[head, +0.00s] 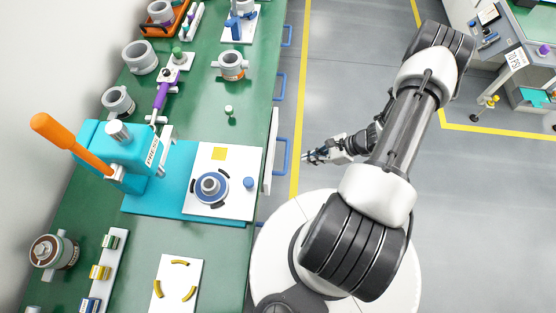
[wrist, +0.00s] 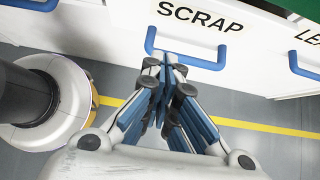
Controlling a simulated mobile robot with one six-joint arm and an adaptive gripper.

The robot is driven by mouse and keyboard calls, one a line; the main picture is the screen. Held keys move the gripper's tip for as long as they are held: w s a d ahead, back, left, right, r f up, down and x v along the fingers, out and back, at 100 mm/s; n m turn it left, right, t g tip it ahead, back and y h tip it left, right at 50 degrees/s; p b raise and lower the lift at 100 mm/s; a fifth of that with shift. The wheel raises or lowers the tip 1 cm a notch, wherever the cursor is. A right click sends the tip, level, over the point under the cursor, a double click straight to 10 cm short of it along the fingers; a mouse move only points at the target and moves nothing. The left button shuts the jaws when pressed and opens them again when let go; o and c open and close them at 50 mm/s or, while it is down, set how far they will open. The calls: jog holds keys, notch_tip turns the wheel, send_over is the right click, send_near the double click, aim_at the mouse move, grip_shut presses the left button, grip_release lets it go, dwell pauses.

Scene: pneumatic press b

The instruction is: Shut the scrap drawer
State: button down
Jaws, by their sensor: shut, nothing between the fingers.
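The scrap drawer has a white front labelled SCRAP (wrist: 230,45) and a blue handle (wrist: 150,42), at the top of the wrist view. In the head view its white front (head: 271,165) shows just past the bench edge, with the blue handle (head: 282,157) facing my arm; it looks a little out from the bench. My gripper (head: 306,157) is beside that handle in the head view. In the wrist view my gripper (wrist: 170,62) is shut and empty, its tips at the handle bar; whether they touch it I cannot tell.
Other drawers with blue handles sit on both sides, one at the right of the wrist view (wrist: 300,65). The green bench (head: 215,125) carries a teal press (head: 125,150) and fixtures.

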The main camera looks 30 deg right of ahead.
jog(key=b, duration=0.2)
send_near(285, 169)
notch_tip(285, 169, down, 2)
jog(key=w+a, duration=0.2)
jog(key=a, duration=0.1)
jog(key=w+a, duration=0.2)
jog(key=shift+a+f, duration=0.15)
jog(key=shift+a, duration=0.15)
jog(key=shift+w+a, duration=0.3)
jog(key=shift+a, duration=0.1)
